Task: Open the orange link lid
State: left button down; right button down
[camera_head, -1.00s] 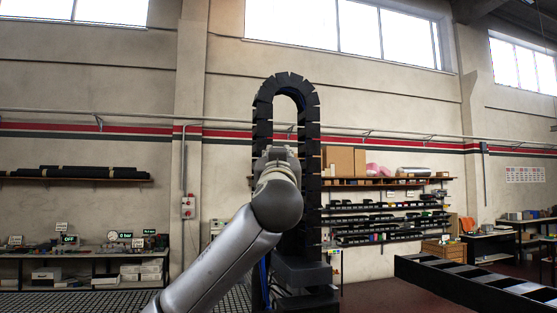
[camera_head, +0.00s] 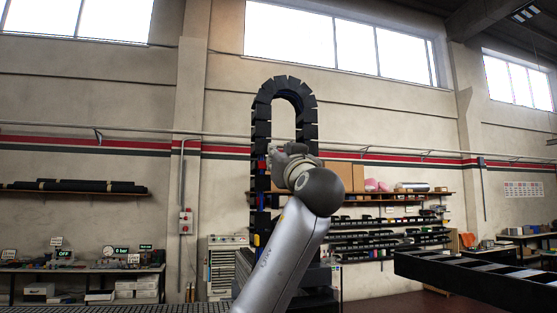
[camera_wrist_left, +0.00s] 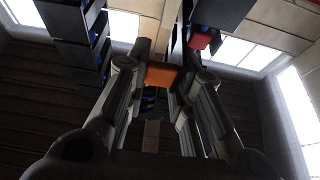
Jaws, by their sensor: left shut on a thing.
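A tall black cable chain (camera_head: 262,130) forms an upright arch in the middle of the head view. My left gripper (camera_head: 278,152) is in front of the arch, partly hidden by its own wrist. In the left wrist view the orange link lid (camera_wrist_left: 161,75) lies between the two fingertips of the left gripper (camera_wrist_left: 158,82), which is shut on it. Dark chain links (camera_wrist_left: 72,30) with blue inside stand on either side above it. A red part (camera_wrist_left: 200,41) shows to the right of the lid. I cannot tell the lid's angle. My right gripper is not in view.
A black slotted rack or table (camera_head: 470,275) stands at the right. Shelves with bins (camera_head: 390,235) and a drawer cabinet (camera_head: 225,265) stand behind the chain. Workbenches (camera_head: 70,270) line the wall at the left.

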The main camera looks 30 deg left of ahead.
pick_arm(q)
jog(key=shift+w+d+f, duration=0.1)
jog(key=shift+w+f, duration=0.1)
jog(key=shift+f, duration=0.15)
jog(key=c, duration=1.6)
grip_release()
jog(key=shift+c, duration=0.2)
jog(key=o, duration=0.3)
jog(key=shift+d+r, duration=0.15)
jog(key=shift+d, duration=0.05)
jog(key=v, duration=1.2)
